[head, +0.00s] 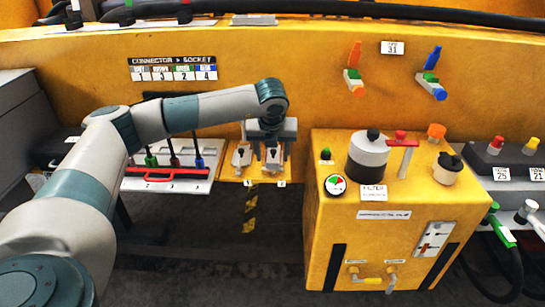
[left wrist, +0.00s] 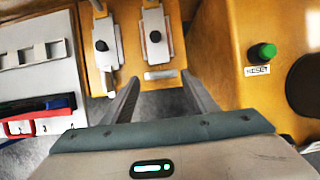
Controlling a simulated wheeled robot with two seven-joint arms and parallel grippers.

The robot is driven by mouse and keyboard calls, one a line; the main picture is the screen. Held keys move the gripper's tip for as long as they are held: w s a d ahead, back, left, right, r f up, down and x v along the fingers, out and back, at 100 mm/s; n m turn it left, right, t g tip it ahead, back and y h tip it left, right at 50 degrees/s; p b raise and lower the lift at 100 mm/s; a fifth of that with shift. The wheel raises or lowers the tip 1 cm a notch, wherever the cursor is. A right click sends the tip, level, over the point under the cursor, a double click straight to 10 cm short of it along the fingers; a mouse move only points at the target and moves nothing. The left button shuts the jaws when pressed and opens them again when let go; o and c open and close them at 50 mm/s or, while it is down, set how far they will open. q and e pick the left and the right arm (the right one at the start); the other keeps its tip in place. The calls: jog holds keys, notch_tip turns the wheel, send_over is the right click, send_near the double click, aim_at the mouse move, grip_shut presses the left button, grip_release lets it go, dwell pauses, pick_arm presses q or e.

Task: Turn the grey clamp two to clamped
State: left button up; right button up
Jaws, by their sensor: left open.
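Two grey clamps with black knobs sit side by side on a small yellow ledge (head: 230,175). The left clamp (head: 241,157) also shows in the left wrist view (left wrist: 105,57). The right clamp (head: 272,158), apparently clamp two, shows clearly in the left wrist view (left wrist: 157,22), its black knob near the middle of its plate. I cannot tell whether its lever is clamped. My left gripper (left wrist: 162,92) is open and empty, its fingers spread just in front of the right clamp and apart from its knob. In the head view the gripper partly covers this clamp. My right gripper is out of view.
A yellow box (head: 350,225) with a black-and-white cylinder (head: 368,158) and a green reset button (left wrist: 262,53) stands close on the right. A white panel with a red handle (head: 165,180) and coloured levers is on the left. Dark floor lies below the ledge.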

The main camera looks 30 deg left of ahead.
aim_at(272, 162)
pick_arm(q)
jog(key=shift+x, duration=1.7)
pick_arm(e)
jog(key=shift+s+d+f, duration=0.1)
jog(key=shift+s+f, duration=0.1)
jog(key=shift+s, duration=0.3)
pick_arm(q)
jog(key=c, duration=1.1)
jog(key=shift+o, duration=0.2)
